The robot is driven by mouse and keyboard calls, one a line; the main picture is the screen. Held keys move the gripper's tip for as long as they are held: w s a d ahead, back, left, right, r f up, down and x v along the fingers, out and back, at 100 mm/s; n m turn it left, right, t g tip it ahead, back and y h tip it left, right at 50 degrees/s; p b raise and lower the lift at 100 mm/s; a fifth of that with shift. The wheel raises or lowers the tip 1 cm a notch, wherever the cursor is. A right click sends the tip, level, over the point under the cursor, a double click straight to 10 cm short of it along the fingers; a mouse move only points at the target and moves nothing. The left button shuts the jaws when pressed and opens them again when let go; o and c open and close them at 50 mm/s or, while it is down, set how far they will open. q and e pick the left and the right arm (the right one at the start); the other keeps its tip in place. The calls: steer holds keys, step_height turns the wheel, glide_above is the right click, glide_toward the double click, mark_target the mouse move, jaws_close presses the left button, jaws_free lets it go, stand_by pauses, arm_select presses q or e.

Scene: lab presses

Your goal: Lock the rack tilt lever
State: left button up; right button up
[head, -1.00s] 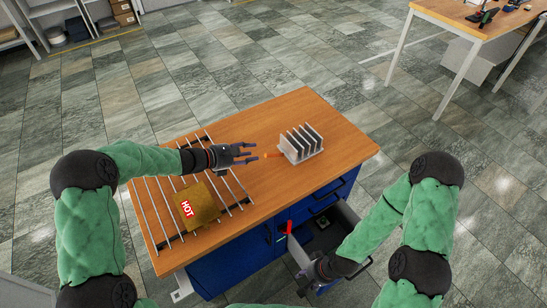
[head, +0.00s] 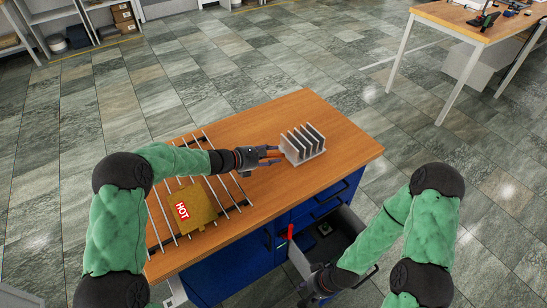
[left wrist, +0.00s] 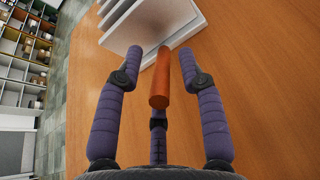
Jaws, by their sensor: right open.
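The grey metal rack (head: 303,146), with several upright plates, stands on the wooden bench top; its base also shows in the left wrist view (left wrist: 150,25). The orange tilt lever (left wrist: 160,82) sticks out from the rack toward my left gripper. My left gripper (head: 276,155) is at the lever, with its fingers spread around it; in the left wrist view (left wrist: 161,64) gaps show on both sides of the lever. My fingers partly hide the lever in the head view. My right gripper (head: 318,284) is open, low by the drawer front.
A wire rack (head: 158,216) with a yellow-brown block (head: 199,205) marked HOT on it lies on the left of the bench (head: 345,150). A blue cabinet drawer (head: 350,220) is open, with a red piece (head: 290,232) beside it. The bench's right end is clear.

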arm_select(q)
steer(key=shift+w+d+f, duration=0.25)
steer(key=shift+w+d, duration=0.1)
steer(key=shift+d, duration=0.2)
jaws_close()
steer(key=shift+r, duration=0.1)
